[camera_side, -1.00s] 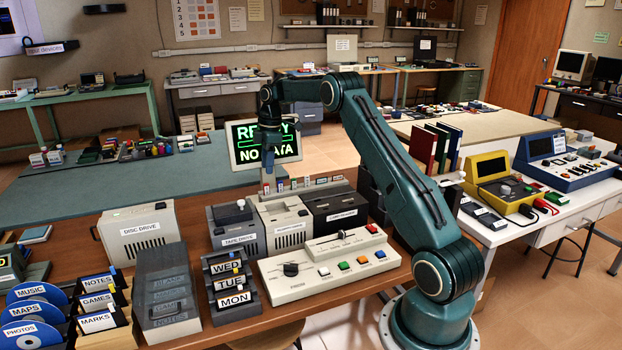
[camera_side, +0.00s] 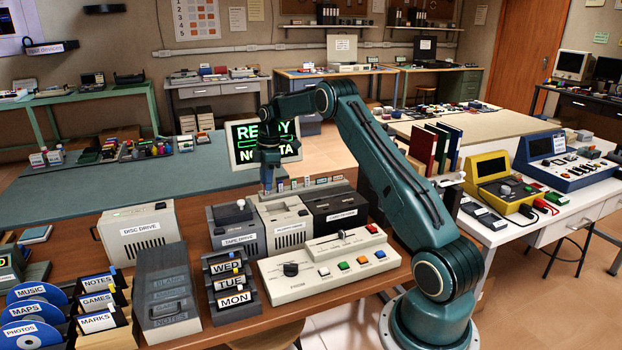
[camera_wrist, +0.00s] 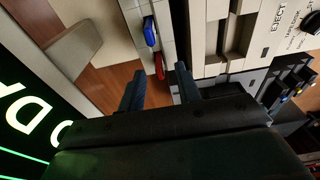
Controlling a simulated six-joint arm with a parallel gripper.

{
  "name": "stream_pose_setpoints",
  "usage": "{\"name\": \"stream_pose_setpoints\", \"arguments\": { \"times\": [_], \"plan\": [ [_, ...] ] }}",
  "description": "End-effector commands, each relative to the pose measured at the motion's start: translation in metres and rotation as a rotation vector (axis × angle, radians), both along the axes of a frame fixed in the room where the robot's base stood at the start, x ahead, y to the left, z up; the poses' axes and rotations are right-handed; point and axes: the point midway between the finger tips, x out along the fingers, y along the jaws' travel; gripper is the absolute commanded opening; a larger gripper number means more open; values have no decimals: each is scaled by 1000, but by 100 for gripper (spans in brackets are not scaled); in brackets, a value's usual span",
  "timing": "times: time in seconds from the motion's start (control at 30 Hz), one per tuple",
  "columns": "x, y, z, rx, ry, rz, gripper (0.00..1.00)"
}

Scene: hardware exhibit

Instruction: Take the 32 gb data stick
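A row of small coloured data sticks (camera_side: 308,181) stands in a pale rack behind the drives in the side view. Their labels are too small to read, so I cannot tell which is the 32 gb one. In the wrist view a blue stick (camera_wrist: 150,32) and a red stick (camera_wrist: 158,65) sit in the pale rack strip (camera_wrist: 167,30). My gripper (camera_wrist: 158,80) is open, with its two dark fingers apart and nothing seen held between them. The red stick shows just beyond the gap. In the side view my gripper (camera_side: 267,187) points down at the left end of the row.
A monitor (camera_side: 240,150) stands close behind my gripper.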

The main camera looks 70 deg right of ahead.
Motion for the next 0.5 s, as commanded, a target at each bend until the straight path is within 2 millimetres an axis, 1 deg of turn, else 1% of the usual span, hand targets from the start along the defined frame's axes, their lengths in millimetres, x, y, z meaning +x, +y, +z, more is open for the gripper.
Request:
{"name": "stream_pose_setpoints", "arguments": {
  "times": [0.03,0.1,0.2,0.5],
  "plan": [
    [0,1,-7,1,3,-1,34],
    [1,1,-14,2,3,-2,34],
    [1,1,-18,0,0,-1,34],
    [1,1,-20,-1,1,-1,34]
  ]
}}
